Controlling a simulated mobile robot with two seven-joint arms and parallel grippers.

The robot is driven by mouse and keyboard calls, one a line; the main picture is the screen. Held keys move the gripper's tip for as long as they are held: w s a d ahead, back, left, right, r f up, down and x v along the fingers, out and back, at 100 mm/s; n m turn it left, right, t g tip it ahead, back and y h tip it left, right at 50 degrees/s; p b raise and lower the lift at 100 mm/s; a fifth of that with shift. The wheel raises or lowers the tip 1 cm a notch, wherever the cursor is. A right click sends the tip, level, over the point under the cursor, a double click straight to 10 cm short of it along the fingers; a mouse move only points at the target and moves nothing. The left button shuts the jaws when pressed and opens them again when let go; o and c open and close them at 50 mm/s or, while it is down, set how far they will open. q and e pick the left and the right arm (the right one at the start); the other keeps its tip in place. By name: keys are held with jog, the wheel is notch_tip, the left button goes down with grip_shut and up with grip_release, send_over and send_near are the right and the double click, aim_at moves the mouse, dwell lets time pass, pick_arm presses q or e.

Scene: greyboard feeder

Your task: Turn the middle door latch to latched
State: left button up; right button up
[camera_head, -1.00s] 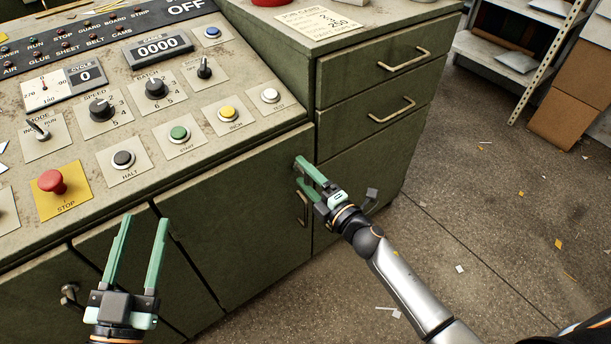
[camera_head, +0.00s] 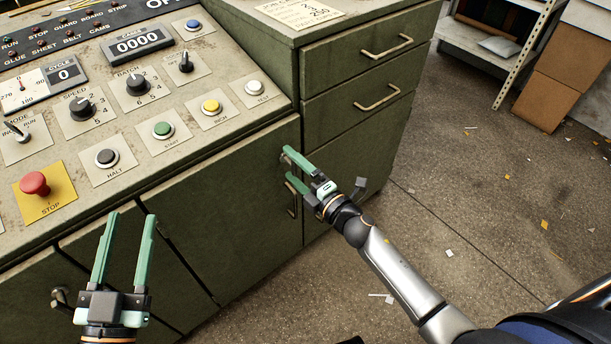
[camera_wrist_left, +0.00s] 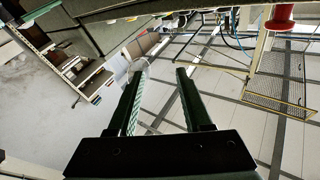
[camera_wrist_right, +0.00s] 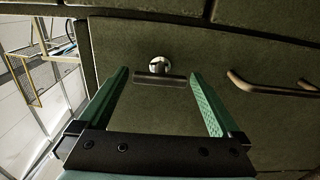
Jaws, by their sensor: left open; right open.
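A latch (camera_wrist_right: 159,66) with a round silver knob and a dark flat bar across it shows in the right wrist view. It sits on a green cabinet door (camera_head: 235,215), between and beyond my right gripper's fingertips. I cannot tell for sure whether this is the middle door. My right gripper (camera_head: 287,164) is open and empty, close to the door's right edge; it hides the latch in the head view. It also shows in the right wrist view (camera_wrist_right: 160,82). My left gripper (camera_head: 131,217) is open and empty in front of the console's left part.
A bar handle (camera_head: 292,198) is just below my right gripper, and it also shows in the right wrist view (camera_wrist_right: 272,88). Another dark fitting (camera_head: 60,297) is on the left door. The red STOP button (camera_head: 34,184) stands up from the panel.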

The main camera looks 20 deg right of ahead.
jog(key=v, duration=0.6)
jog(key=shift+p, duration=0.3)
pick_arm(q)
notch_tip(320, 180, down, 6)
jog(key=n+g+y, duration=0.1)
jog(key=g, duration=0.1)
jog(key=shift+w+a+y, duration=0.2)
jog(key=shift+w+y, duration=0.05)
jog(key=shift+y, duration=0.15)
pick_arm(e)
send_near(295, 169)
jog(key=shift+v, duration=0.95)
pick_arm(q)
jog(key=shift+f, duration=0.1)
pick_arm(e)
jog(key=shift+r, duration=0.1)
pick_arm(q)
jog(key=shift+s, duration=0.1)
